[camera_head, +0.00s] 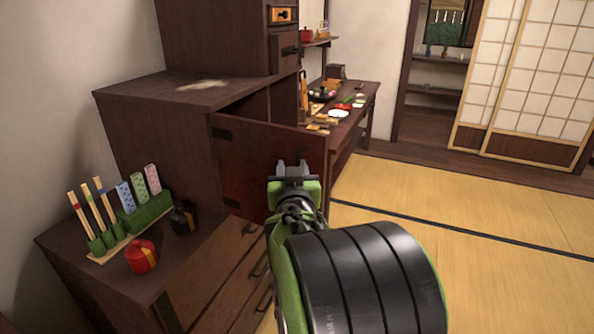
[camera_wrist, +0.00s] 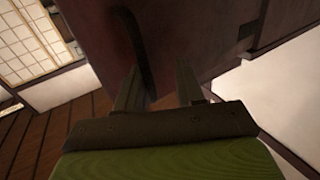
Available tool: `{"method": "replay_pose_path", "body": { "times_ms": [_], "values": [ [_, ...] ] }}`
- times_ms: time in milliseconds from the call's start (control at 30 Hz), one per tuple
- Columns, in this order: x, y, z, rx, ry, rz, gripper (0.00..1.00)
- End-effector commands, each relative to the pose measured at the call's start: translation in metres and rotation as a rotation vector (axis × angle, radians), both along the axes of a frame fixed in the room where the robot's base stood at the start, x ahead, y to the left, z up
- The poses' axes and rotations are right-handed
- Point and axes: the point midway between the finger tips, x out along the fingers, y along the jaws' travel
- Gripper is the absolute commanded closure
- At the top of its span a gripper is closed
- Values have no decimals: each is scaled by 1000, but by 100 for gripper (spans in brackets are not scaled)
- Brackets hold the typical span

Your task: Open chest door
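The chest (camera_head: 150,130) is dark brown wood and stands at the left in the head view. Its door (camera_head: 262,165) is swung partly outward, with dark hinges at its left edge and an opening showing behind its top edge. My gripper (camera_head: 292,168) is in front of the door's right part and hides its handle in that view. In the wrist view the dark curved handle (camera_wrist: 135,45) runs down the reddish-brown door (camera_wrist: 190,35) to between my fingers (camera_wrist: 160,90). The fingers are apart; whether they touch the handle is unclear.
A lower cabinet with drawers (camera_head: 215,275) holds a stand of sticks and tiles (camera_head: 133,215), a red round pot (camera_head: 141,256) and a dark pot (camera_head: 183,218). A side table (camera_head: 365,92) with food stands beyond the door. The tatami floor (camera_head: 480,230) at right is clear.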

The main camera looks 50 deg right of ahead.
Motion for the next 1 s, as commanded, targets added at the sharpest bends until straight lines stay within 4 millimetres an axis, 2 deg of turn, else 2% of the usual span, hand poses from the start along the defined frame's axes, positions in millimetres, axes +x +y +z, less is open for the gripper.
{"method": "replay_pose_path", "body": {
  "times_ms": [267,367,533,700,800,1000],
  "values": [
    [-2,-2,3,2,3,-6,63],
    [-2,-1,23,-1,-1,-6,63],
    [-1,0,72,-12,-12,-2,63],
    [0,1,101,-14,-10,1,63],
    [1,2,106,-11,-7,3,63],
    [1,1,101,-4,-1,1,63]
  ]
}}
